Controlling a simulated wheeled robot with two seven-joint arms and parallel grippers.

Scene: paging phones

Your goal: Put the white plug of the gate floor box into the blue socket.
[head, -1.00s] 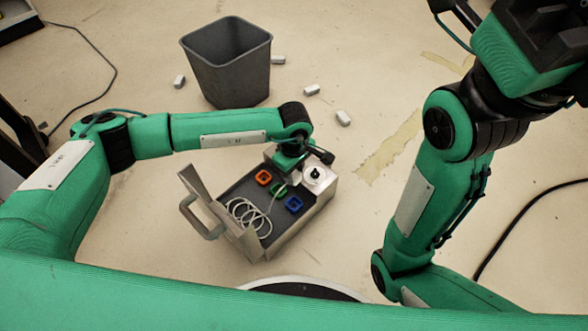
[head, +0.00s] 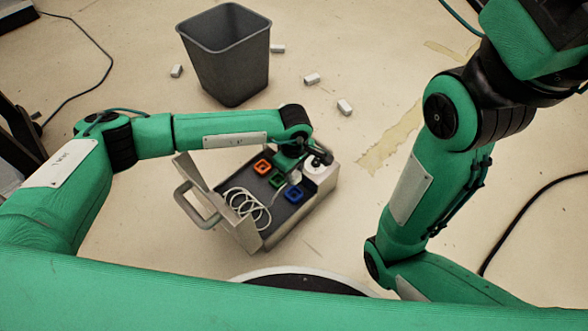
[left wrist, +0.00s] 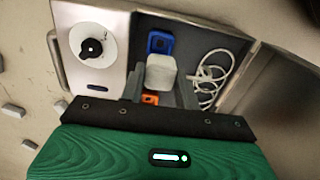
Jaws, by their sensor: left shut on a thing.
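The gate floor box (head: 315,205) is an open metal case with a dark inner panel. The blue socket (head: 293,195) sits on the panel, with the green socket (head: 277,180) and the orange socket (head: 262,166) beside it. My left gripper (head: 293,174) is over the panel, shut on the white plug (head: 295,177). The orange socket (left wrist: 150,98) is partly covered. The green one is hidden there. My right gripper is out of view.
A pale cable (head: 243,205) lies coiled in the box near its raised lid (head: 193,170) and handle. A white dial (left wrist: 91,46) stands at one end of the box. A grey bin (head: 226,60) and several small white blocks (head: 312,79) are on the floor beyond.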

